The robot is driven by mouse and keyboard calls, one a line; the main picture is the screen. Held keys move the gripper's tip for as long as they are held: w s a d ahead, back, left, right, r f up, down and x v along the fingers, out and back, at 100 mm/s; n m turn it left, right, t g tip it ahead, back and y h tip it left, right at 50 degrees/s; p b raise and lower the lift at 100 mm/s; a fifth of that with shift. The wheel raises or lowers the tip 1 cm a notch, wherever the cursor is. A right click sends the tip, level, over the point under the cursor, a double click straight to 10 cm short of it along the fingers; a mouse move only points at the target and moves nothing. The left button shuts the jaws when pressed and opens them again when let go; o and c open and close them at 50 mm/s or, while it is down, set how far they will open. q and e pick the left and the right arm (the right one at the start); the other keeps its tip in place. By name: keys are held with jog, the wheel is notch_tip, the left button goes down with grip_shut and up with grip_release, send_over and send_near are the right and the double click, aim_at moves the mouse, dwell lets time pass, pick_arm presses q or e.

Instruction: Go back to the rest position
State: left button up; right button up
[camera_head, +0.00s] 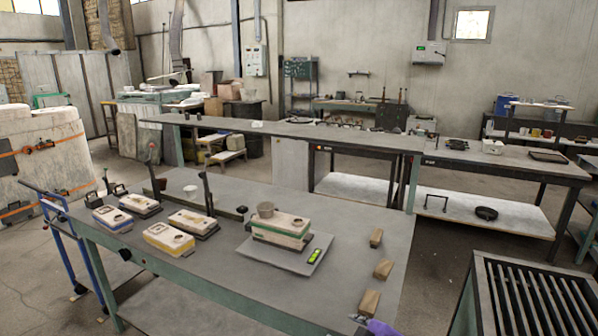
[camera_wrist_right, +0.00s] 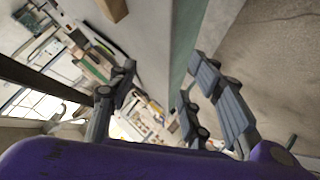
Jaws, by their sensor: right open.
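My right gripper is at the bottom edge of the head view, where only its purple body (camera_head: 382,328) and a dark finger part show, beside the table's near right corner. In the right wrist view its two dark fingers stand wide apart, with nothing held between the tips (camera_wrist_right: 162,68). My left gripper is in neither view.
Several molds (camera_head: 168,237) and a white bowl (camera_head: 190,189) are on the table's left half. Wooden blocks (camera_head: 369,302) line its right side; one block (camera_wrist_right: 113,8) shows in the wrist view. A slatted metal bench (camera_head: 530,300) stands at the right, across open floor.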

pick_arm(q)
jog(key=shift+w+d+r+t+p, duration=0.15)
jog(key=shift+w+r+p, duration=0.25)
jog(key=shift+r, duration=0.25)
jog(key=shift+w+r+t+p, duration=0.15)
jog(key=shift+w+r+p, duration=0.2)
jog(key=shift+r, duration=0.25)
pick_arm(e)
jog(key=s+d+f+m+h, duration=0.1)
jog(key=s+f+m, duration=0.3)
jog(key=s, duration=0.9)
jog(key=s+d+f+m+g+h, duration=0.1)
jog(key=s+d+f+m+h, duration=0.1)
jog(key=s+f, duration=0.6)
jog(key=s+d+f+m+h, duration=0.1)
jog(key=s+d+f+m, duration=0.3)
jog(key=s, duration=1.5)
notch_tip(320, 180, down, 2)
jog(key=m, duration=0.2)
jog(key=shift+f+m+g, duration=0.25)
jog(key=shift+m+g, duration=0.05)
jog(key=shift+g, duration=0.1)
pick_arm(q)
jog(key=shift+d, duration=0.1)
